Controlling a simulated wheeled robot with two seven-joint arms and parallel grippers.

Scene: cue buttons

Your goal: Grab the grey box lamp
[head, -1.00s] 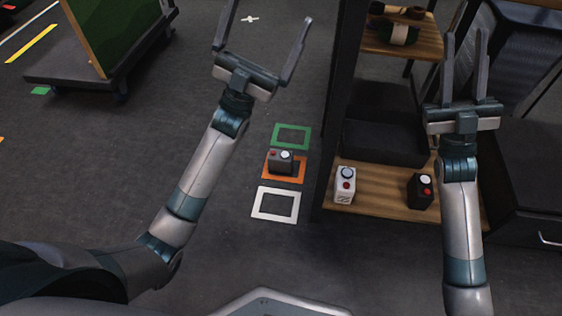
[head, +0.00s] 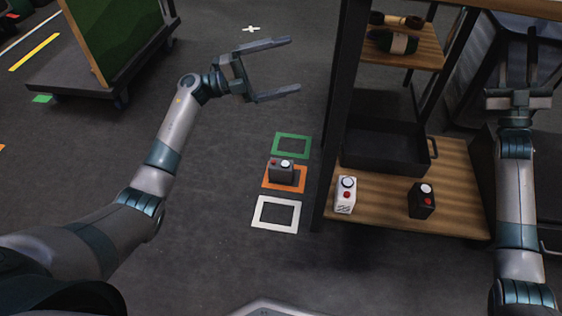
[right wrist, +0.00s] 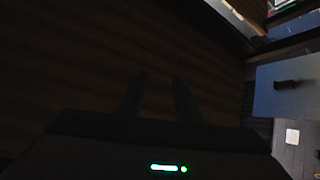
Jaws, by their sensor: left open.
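The grey box lamp (head: 281,171) stands on the floor on the orange square outline (head: 297,187). It has a red button and a white round top piece. My left gripper (head: 293,66) is open and empty, above and beyond the box in the head view, its fingers pointing right. It is apart from the box. My right gripper (head: 545,50) is at the far right of the head view, its fingers apart with nothing between them. Its two dark fingers (right wrist: 158,95) also show in the dim right wrist view.
Green (head: 291,135) and white (head: 257,214) square outlines flank the orange one. A shelf (head: 385,226) right of them holds a white button box (head: 345,196), a black button box (head: 421,201) and a dark tray (head: 385,158). A green-panelled cart (head: 75,82) stands back left. Floor between is clear.

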